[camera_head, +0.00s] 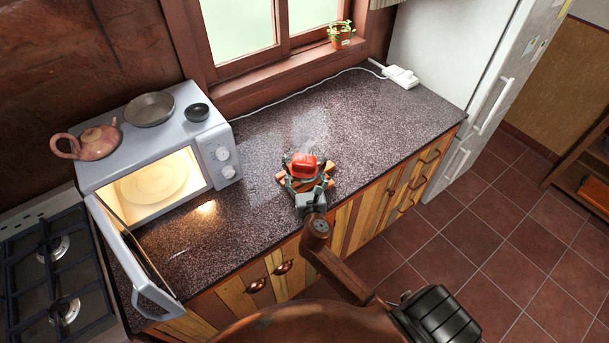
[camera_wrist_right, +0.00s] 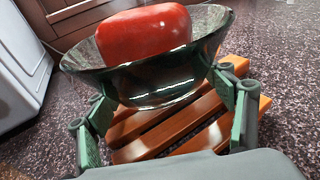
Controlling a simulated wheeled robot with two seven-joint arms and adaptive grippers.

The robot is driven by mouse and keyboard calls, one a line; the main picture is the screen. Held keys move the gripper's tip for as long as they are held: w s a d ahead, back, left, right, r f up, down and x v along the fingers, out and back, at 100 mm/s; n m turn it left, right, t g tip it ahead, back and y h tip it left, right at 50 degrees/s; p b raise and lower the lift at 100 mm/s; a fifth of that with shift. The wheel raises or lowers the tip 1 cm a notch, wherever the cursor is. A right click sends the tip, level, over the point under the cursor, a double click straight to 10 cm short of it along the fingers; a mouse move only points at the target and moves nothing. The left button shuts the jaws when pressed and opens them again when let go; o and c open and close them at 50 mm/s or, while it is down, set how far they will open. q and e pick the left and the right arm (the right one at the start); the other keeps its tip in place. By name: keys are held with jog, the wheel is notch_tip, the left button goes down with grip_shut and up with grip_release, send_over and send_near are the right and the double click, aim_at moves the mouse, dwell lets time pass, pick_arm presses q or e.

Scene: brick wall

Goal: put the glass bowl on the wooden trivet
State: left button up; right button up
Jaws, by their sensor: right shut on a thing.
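The clear glass bowl (camera_head: 289,161) is upright in the camera_head view with a red, rounded food item (camera_head: 305,166) inside it. The bowl (camera_wrist_right: 160,78) and red item (camera_wrist_right: 143,33) also fill the upper middle of the right wrist view. The slatted orange-brown wooden trivet (camera_head: 281,178) lies on the counter directly under the bowl; its slats show below it in the wrist view (camera_wrist_right: 150,146). My right gripper (camera_head: 306,186) is shut on the bowl, with green-padded fingers on its two sides. I cannot tell whether the bowl touches the trivet. My left gripper is out of view.
A microwave (camera_head: 160,143) with its door open stands left on the speckled counter (camera_head: 250,225). A teapot (camera_head: 91,143), a pan (camera_head: 150,109) and a dark bowl (camera_head: 196,112) sit on top. A power strip (camera_head: 401,77) lies at the back right. The counter around the trivet is clear.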

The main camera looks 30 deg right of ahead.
jog(key=shift+f, duration=0.5)
jog(key=o, duration=2.2)
jog(key=shift+f, duration=0.2)
jog(key=shift+o, duration=0.2)
jog(key=shift+r, duration=0.2)
jog(key=v, duration=0.8)
jog(key=r+p+v, duration=0.1)
jog(key=v, duration=0.3)
